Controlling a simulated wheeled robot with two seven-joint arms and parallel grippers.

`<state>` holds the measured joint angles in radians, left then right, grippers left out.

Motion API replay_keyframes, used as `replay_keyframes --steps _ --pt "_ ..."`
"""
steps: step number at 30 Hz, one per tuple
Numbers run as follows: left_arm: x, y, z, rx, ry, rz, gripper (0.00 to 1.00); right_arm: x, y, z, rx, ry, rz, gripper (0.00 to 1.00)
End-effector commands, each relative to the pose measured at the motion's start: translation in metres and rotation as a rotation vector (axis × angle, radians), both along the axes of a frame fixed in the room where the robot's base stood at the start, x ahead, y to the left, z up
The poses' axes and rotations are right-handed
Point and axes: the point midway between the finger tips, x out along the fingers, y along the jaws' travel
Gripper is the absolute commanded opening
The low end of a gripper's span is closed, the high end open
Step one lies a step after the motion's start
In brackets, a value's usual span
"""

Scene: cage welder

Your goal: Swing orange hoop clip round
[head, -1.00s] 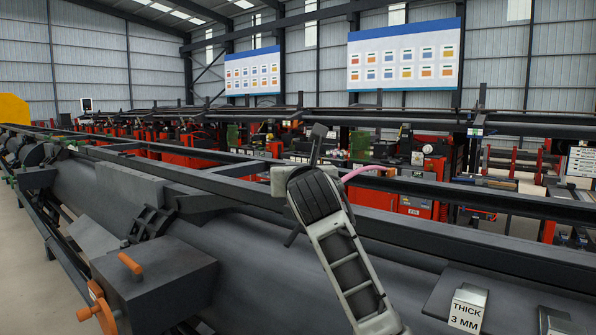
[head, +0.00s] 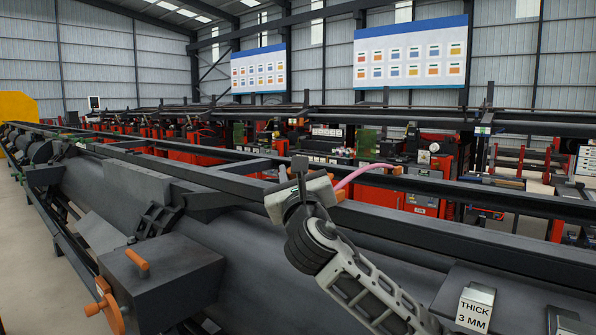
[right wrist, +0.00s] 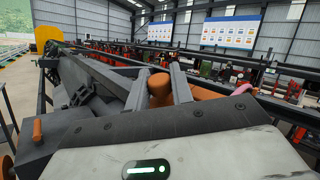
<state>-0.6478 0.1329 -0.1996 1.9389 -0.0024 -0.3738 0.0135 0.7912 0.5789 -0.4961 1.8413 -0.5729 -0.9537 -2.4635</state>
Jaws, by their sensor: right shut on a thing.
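My right gripper (head: 299,166) comes in from the lower right in the head view, beside the long dark rail. In the right wrist view its two grey fingers (right wrist: 158,85) stand on either side of an orange rounded piece (right wrist: 159,92), which I take to be the hoop clip, and are shut on it. More orange shows to the right of the fingers, partly hidden by the gripper body. In the head view the gripper mostly hides the held piece; a small orange part (head: 339,195) shows just right of it. My left gripper is not in view.
A pink hose (head: 358,173) runs from near the gripper to another orange piece (head: 397,170). A dark box with an orange handle (head: 137,259) and an orange wheel (head: 107,305) is at left. A block marked "THICK 3 MM" (head: 474,308) sits at lower right.

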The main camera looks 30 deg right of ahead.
Motion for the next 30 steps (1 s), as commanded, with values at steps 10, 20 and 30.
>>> replay_keyframes --steps 10,20,30 --pt "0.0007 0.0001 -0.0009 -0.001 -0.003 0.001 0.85 -0.003 0.0079 -0.0044 -0.113 -0.047 0.002 0.0" --pt "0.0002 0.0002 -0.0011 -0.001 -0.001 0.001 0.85 -0.0033 0.0088 -0.0044 -0.125 -0.052 0.001 0.0" --pt "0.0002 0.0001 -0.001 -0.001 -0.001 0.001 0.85 -0.0033 0.0086 -0.0042 -0.125 -0.052 0.0 0.43"
